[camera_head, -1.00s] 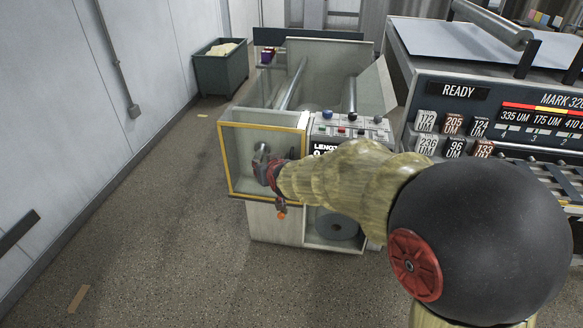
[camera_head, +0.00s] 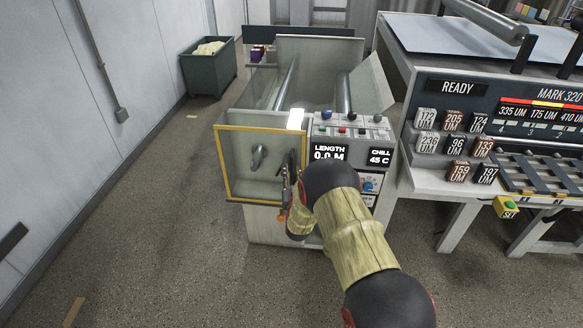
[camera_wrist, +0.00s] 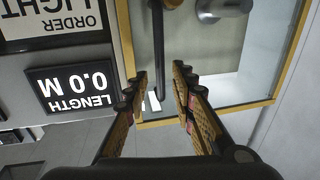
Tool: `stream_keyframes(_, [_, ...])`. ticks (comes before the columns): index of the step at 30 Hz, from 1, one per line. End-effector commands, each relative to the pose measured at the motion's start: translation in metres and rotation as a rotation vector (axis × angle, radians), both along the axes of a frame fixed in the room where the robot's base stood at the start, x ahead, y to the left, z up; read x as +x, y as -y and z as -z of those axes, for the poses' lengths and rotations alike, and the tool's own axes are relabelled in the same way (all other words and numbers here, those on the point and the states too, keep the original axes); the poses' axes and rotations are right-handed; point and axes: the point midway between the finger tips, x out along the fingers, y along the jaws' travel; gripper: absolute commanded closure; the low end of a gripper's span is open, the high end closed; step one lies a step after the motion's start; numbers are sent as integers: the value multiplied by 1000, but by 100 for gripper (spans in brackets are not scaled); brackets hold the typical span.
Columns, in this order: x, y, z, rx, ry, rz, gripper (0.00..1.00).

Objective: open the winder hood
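The winder hood (camera_head: 222,165) is a clear cover with a yellow-edged front panel on the winder; it looks closed. Its yellow edge also shows in the wrist view (camera_wrist: 292,70). A dark upright bar, apparently the hood's handle (camera_wrist: 158,50), runs along the panel's right side. My gripper (camera_head: 287,178) is at the lower right of the panel. In the wrist view my gripper (camera_wrist: 160,78) is open, with the bar's lower part between its fingers and a gap showing on both sides. My arm hides part of the winder's lower front in the head view.
A control panel (camera_head: 348,132) with length and chill displays sits right of the hood. The MARK 320 machine (camera_head: 485,85) stands further right. A grey bin (camera_head: 208,75) is at the back left.

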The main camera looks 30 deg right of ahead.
Motion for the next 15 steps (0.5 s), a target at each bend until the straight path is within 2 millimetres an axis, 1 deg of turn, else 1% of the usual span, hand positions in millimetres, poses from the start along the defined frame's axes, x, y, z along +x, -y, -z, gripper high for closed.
stream_keyframes(1, [8, 4, 2, 0, 1, 1, 74])
stream_keyframes(6, [29, 12, 2, 0, -1, 0, 74])
stream_keyframes(10, [37, 15, 2, 1, -2, 0, 74])
stream_keyframes(15, [40, 16, 1, 1, -3, -1, 74])
